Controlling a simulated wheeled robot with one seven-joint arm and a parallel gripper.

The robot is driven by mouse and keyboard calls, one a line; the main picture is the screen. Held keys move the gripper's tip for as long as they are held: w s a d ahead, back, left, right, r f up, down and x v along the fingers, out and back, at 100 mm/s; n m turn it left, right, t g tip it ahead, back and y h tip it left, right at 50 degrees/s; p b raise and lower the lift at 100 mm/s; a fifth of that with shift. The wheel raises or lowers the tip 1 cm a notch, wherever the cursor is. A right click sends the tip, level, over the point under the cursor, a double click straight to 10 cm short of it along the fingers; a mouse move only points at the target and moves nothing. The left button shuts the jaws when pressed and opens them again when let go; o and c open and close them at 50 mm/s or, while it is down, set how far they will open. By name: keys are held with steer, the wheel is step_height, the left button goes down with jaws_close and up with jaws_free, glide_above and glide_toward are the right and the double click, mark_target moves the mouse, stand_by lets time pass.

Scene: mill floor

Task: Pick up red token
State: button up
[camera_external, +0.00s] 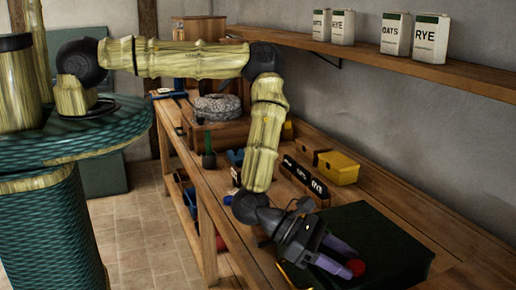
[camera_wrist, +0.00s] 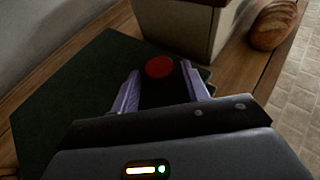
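The red token (camera_wrist: 159,67) is a small round red piece on a dark green mat (camera_wrist: 62,112). In the external view the token (camera_external: 356,267) shows at the tips of my gripper's fingers, above the mat (camera_external: 372,232). My gripper (camera_wrist: 161,88) has its two pale purple fingers spread apart, with the token just beyond and between their tips. In the external view my gripper (camera_external: 345,258) reaches down low over the mat. I cannot tell whether the fingers touch the token.
A pale box (camera_wrist: 178,24) and a bread loaf (camera_wrist: 272,24) stand beyond the mat in the wrist view. A yellow bin (camera_external: 338,168) and dark label blocks (camera_external: 304,177) stand behind my gripper on the wooden bench (camera_external: 225,205). A shelf (camera_external: 400,60) with canisters runs along the wall.

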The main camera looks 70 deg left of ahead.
steer(key=c, duration=0.7)
steer(key=shift+o, duration=0.2)
step_height(320, 180, up, 10)
steer(key=b, duration=0.3)
steer(key=shift+b, duration=0.4)
